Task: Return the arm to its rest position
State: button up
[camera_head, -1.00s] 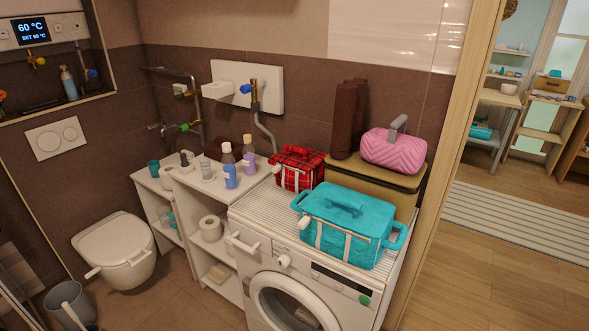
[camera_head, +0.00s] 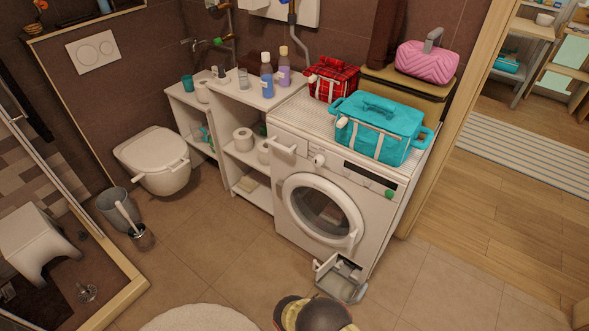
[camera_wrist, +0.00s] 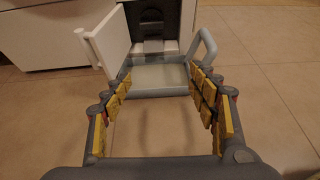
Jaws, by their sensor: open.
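My gripper (camera_wrist: 160,82) is open and empty in the wrist view, with yellow pads on its two fingers. Between and beyond the fingertips is a grey tray (camera_wrist: 157,94) at the foot of the washing machine. I cannot tell whether the fingers touch it. The tray also shows in the head view (camera_head: 349,291), low at the machine's front right. A white flap (camera_wrist: 107,42) stands open beside the tray. The washing machine (camera_head: 280,178) has its round door closed. My gripper's fingers are not clearly visible in the head view.
A white shelf (camera_head: 226,97) and toilet (camera_head: 155,158) are left. A white rug (camera_head: 198,320) lies in front. Tile floor (camera_head: 440,285) is clear at right.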

jog(key=s+d+r+m+g+h, duration=0.3)
jog(key=s+d+m+g, duration=0.15)
jog(key=s+d, duration=0.45)
jog(key=a+r+m+g+y+p, duration=0.1)
jog(key=a+r+m+g+y, duration=0.3)
jog(key=r, duration=1.3)
jog(key=a+r+m+g+p, duration=0.15)
jog(key=r+m, duration=0.55)
jog(key=r, duration=0.9)
jog(key=a+r+m+g+y+p, duration=0.15)
jog(key=a+r+m+g, duration=0.3)
jog(key=r, duration=1.25)
jog(key=s+d+r+m+t+y+p, duration=0.1)
jog(key=s+d+r+m+t+y, duration=0.1)
jog(key=r, duration=1)
jog(key=s+d+r+m+t+y+p, duration=0.1)
jog(key=s+d+r+m+t, duration=0.1)
jog(key=r, duration=1.1)
jog(key=s+d+r+m+t+y+p, duration=0.1)
jog(key=s+r+m+t, duration=0.3)
jog(key=r, duration=0.9)
jog(key=s+d+t+y, duration=0.1)
jog(key=s, duration=0.2)
jog(key=shift+s+d+r+y, duration=0.15)
jog(key=shift+s+d+y, duration=0.1)
jog(key=shift+d+y, duration=0.1)
jog(key=shift+w+t, duration=0.1)
jog(key=shift+t, duration=0.15)
jog(key=shift+c, duration=0.4)
jog(key=shift+c, duration=0.7)
